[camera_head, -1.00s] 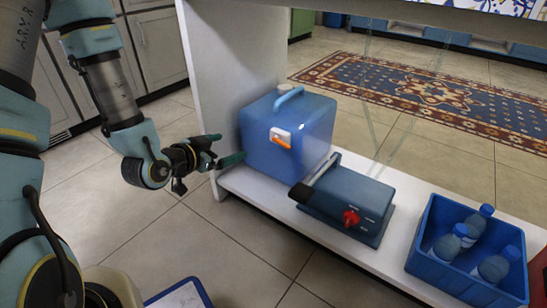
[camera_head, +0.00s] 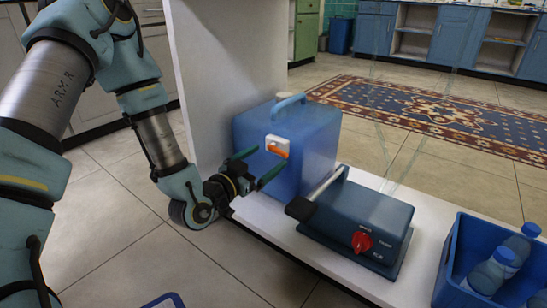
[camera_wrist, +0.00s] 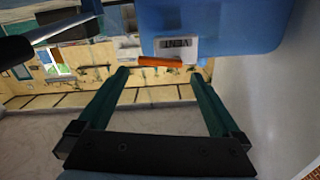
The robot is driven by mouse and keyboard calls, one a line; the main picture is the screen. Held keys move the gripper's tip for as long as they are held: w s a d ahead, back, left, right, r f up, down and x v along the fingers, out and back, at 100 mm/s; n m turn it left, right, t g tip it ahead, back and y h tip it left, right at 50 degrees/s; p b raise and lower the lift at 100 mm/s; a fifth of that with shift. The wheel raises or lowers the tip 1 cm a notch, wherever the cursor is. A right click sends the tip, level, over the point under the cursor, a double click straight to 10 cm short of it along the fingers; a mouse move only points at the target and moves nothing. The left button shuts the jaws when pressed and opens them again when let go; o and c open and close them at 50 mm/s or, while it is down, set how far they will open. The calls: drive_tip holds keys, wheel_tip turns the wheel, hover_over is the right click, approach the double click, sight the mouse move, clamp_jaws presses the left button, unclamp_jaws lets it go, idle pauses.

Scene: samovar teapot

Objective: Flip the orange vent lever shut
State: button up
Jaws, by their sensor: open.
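The orange vent lever (camera_head: 277,151) sits at the lower edge of a white plate (camera_head: 278,142) on the front of a blue container (camera_head: 318,146). In the wrist view the lever (camera_wrist: 166,62) lies sideways below the lettered white plate (camera_wrist: 176,48), at the far end of the gap between my fingertips. My gripper (camera_head: 263,164) is open and empty in front of the container. In the head view one fingertip is left of the lever and the other is below it. I cannot tell whether either touches anything.
The container stands on a white shelf (camera_head: 262,213) beside a white upright panel (camera_head: 222,80). A dark blue box (camera_head: 365,212) with a red knob (camera_head: 362,242) and a black-ended handle is to the right. A blue crate (camera_head: 447,268) of bottles is farther right.

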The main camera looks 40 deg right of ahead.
sight(277, 151)
drive_tip(key=shift+b+x, duration=0.4)
drive_tip(key=shift+x, duration=1.55)
drive_tip(key=shift+c, duration=0.2)
drive_tip(key=c, duration=1.1)
drive_tip(key=shift+r+n+p, duration=0.35)
drive_tip(key=shift+n+p, duration=0.35)
drive_tip(key=shift+p, duration=0.1)
drive_tip(key=shift+n, duration=0.4)
drive_tip(key=shift+f, duration=0.1)
drive_tip(key=o, duration=1.1)
drive_tip(key=shift+o, duration=0.2)
